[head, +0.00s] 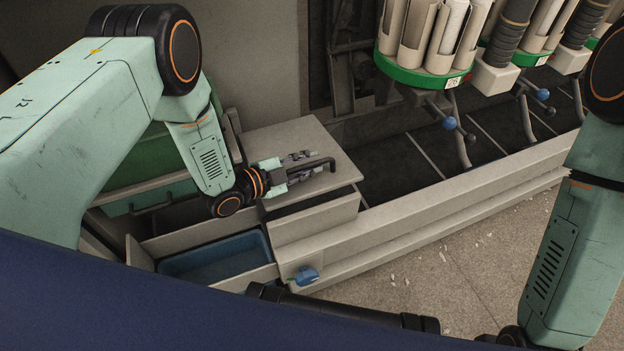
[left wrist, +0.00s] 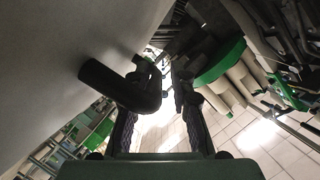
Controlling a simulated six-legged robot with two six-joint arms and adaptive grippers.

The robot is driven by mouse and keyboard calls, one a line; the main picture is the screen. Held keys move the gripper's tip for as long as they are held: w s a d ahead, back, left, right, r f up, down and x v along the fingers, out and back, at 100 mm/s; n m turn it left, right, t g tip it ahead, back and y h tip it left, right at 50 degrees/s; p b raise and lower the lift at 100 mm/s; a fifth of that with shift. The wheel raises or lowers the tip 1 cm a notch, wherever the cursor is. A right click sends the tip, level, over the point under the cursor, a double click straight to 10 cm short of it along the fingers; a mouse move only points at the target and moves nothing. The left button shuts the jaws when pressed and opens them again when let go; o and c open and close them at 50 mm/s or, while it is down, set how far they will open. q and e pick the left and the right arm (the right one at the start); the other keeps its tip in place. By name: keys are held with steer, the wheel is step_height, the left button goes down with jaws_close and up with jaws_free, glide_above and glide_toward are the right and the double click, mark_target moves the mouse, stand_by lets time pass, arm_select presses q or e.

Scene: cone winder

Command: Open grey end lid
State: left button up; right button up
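The grey end lid (head: 325,145) is a flat, closed-looking panel on top of the box at the near end of the machine. Its black bar handle (head: 322,165) lies along the front part of the lid. My left gripper (head: 303,164) is open over the lid, with its fingers beside the handle. In the left wrist view the bent handle (left wrist: 120,88) crosses in front of the left finger, and the gap between the fingertips (left wrist: 163,85) looks empty. I cannot tell whether finger and handle touch. My right gripper is outside the picture; only its arm shows.
A blue tray (head: 215,260) sits in an open compartment left of the box. A blue knob (head: 306,275) sticks out of the front face. Green-based cone holders (head: 425,65) stand over the dark trough at the back right. Scraps litter the open floor (head: 440,260).

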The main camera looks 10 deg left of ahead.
mark_target(281, 197)
arm_select(q)
steer(key=shift+m+t, duration=0.4)
steer(key=shift+m, duration=0.3)
steer(key=shift+s+d+f+b, duration=0.15)
steer(key=shift+f+b, duration=0.2)
steer(key=shift+f, duration=0.3)
steer(key=shift+s+d+f+b, duration=0.1)
steer(key=shift+s+f+b, duration=0.1)
steer(key=shift+f+b, duration=0.35)
steer(key=shift+s+d+f+b, duration=0.1)
steer(key=shift+s+f+b, duration=0.1)
steer(key=shift+f, duration=0.55)
steer(key=shift+a, duration=0.1)
steer(key=shift+p+v, duration=1)
steer(key=shift+v, duration=0.55)
steer(key=shift+p+v, duration=1.65)
steer(key=shift+v, duration=1.25)
steer(key=shift+s, duration=0.1)
